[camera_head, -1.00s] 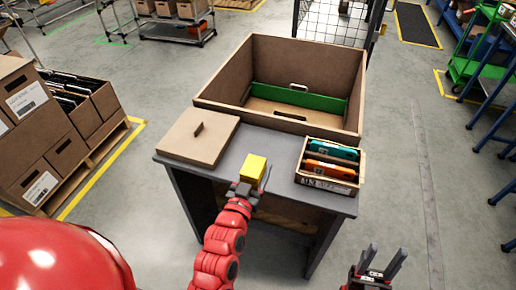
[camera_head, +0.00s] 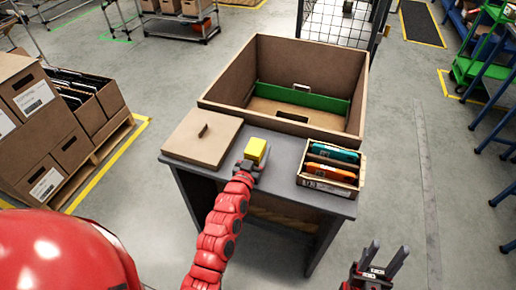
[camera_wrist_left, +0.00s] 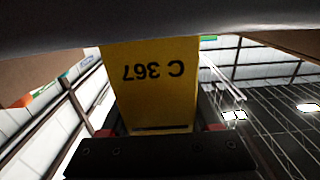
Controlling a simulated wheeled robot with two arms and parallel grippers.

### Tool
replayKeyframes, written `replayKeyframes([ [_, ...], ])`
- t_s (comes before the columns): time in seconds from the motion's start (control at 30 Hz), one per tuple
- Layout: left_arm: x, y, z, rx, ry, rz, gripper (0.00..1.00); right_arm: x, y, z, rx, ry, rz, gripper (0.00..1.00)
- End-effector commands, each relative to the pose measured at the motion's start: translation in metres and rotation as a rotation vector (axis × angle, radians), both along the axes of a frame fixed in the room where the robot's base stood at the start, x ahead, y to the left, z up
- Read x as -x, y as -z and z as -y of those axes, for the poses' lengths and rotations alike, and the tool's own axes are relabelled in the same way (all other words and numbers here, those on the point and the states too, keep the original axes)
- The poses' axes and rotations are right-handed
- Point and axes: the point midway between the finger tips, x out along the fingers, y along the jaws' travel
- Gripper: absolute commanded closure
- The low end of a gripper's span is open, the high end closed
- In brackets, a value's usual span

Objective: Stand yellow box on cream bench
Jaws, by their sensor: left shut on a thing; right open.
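My left gripper (camera_head: 248,165) is shut on the small yellow box (camera_head: 256,150), over the grey top of the bench (camera_head: 272,169), between a flat brown lid and a small tray. The bench looks grey rather than cream. In the left wrist view the yellow box (camera_wrist_left: 155,85) shows the marking "C 367" upside down, with its upper end in the picture meeting the edge of a grey surface (camera_wrist_left: 150,22). I cannot tell whether the box touches the bench. My right gripper (camera_head: 384,262) is open and empty, off to the right in front of the bench.
The brown lid (camera_head: 202,138) lies left of the box. The tray (camera_head: 327,185) with teal and orange items stands to the right. A large open carton (camera_head: 270,122) is behind. Bare bench top lies between box and tray.

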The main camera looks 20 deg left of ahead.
Motion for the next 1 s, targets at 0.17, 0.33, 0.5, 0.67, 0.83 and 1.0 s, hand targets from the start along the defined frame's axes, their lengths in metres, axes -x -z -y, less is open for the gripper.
replayKeyframes([
  [0.17,0.0,0.0,0.0,0.0,0.0,0.002,1.0,0.0,0.001,0.0,0.0,0.0,0.0,0.5],
  [0.33,0.0,0.002,0.0,0.001,0.0,0.002,0.29,0.0,0.004,0.0,0.0,0.0,0.0,0.5],
  [0.5,0.0,0.002,0.0,0.001,0.0,0.001,0.08,0.0,0.004,0.0,0.0,0.0,0.0,0.5],
  [0.67,0.0,0.002,0.0,0.001,0.0,0.001,0.08,0.0,0.004,0.0,0.0,0.0,0.0,0.5],
  [0.83,0.001,-0.003,0.0,0.0,-0.001,0.001,0.08,0.0,-0.002,0.0,0.0,0.0,0.0,0.5],
  [1.0,0.026,0.002,-0.002,0.001,-0.002,0.002,0.08,0.0,0.007,0.0,0.0,0.0,0.0,0.5],
])
